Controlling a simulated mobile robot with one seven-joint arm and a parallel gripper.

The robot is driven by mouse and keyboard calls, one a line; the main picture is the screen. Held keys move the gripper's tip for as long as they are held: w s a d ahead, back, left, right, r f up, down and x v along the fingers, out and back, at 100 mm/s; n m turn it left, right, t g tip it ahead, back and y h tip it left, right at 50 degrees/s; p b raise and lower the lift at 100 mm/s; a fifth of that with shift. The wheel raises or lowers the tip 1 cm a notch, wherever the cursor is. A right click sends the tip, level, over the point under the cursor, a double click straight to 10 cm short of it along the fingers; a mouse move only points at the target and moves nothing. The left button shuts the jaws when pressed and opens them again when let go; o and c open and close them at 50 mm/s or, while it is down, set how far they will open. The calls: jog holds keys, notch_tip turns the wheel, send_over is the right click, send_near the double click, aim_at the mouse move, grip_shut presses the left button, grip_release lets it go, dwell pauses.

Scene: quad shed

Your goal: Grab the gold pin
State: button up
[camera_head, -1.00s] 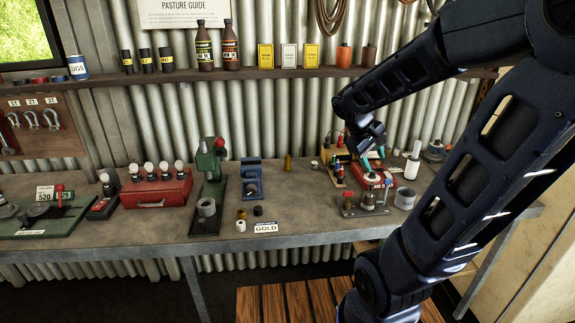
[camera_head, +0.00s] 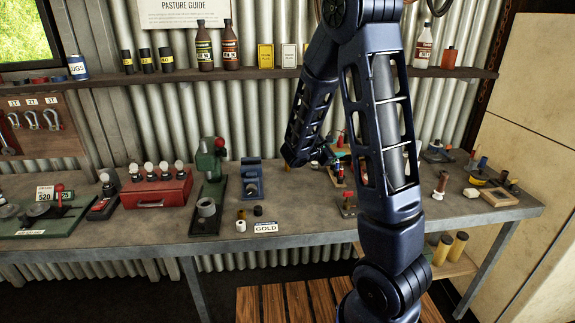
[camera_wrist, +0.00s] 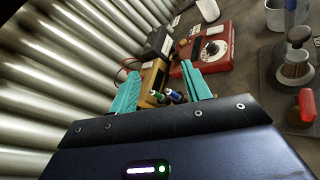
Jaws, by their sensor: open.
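A white card marked GOLD (camera_head: 265,228) lies at the front of the bench in the head view. Behind it are a small brass-coloured piece (camera_head: 241,214), a white piece (camera_head: 240,226) and a black piece (camera_head: 258,211). I cannot tell for sure which item is the gold pin. An upright brass-coloured pin farther back, seen earlier, is now mostly hidden behind my arm. My gripper (camera_wrist: 161,72) is open, its teal fingers apart and nothing held. Beyond and between the fingers are a yellow block (camera_wrist: 154,80) and small blue and green cylinders (camera_wrist: 173,96).
A red device with a dial (camera_wrist: 212,50) stands beyond the fingers in the wrist view. A green press (camera_head: 208,185) and a blue stand (camera_head: 251,180) stand left of my arm. The corrugated wall (camera_wrist: 60,80) is close on the wrist view's left. Bare bench lies right of the GOLD card.

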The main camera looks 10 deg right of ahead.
aim_at(287, 171)
jog(key=w+a+f+n+t+y, duration=0.2)
jog(key=w+a+f+n+t, duration=0.1)
jog(key=a, duration=0.3)
jog(key=w+a+f+n+t+y, duration=0.3)
jog(key=a+f+n, duration=0.3)
jog(key=w+a+f+n+t+y, duration=0.3)
jog(key=a+f+n, duration=0.1)
jog(key=a, duration=0.3)
jog(key=shift+f+n, duration=0.3)
jog(key=shift+n, duration=0.4)
jog(key=x, duration=0.5)
jog(key=shift+w, duration=0.35)
jog(key=shift+d+f+x, duration=0.1)
jog(key=shift+x, duration=1.2)
jog(key=shift+d+f+x, duration=0.1)
jog(key=shift+f+x, duration=0.05)
jog(key=shift+x, duration=1.1)
grip_shut()
